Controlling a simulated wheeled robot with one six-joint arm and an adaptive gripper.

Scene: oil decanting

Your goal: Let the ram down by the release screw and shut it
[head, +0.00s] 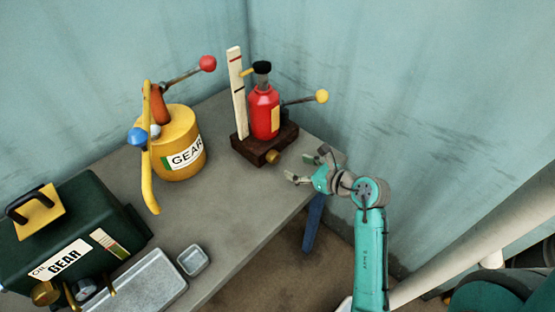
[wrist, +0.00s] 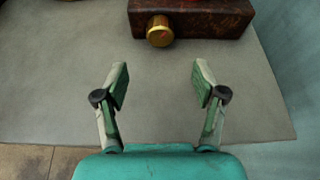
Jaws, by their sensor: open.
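The red bottle jack (head: 264,113) stands upright on a dark brown base (head: 247,148) at the table's back right. Its dark ram top (head: 262,68) sits beside a white upright scale (head: 237,95) with red and black marks. The brass release screw (head: 273,157) sticks out of the front of the base.
A yellow-knobbed lever (head: 321,96) sticks out right of the jack. A yellow gear-oil can (head: 182,157) with a red-knobbed handle stands left. A dark green oil box (head: 70,228), a metal tray (head: 140,284) and a small dish (head: 193,260) are nearer. The middle tabletop (head: 225,205) is clear.

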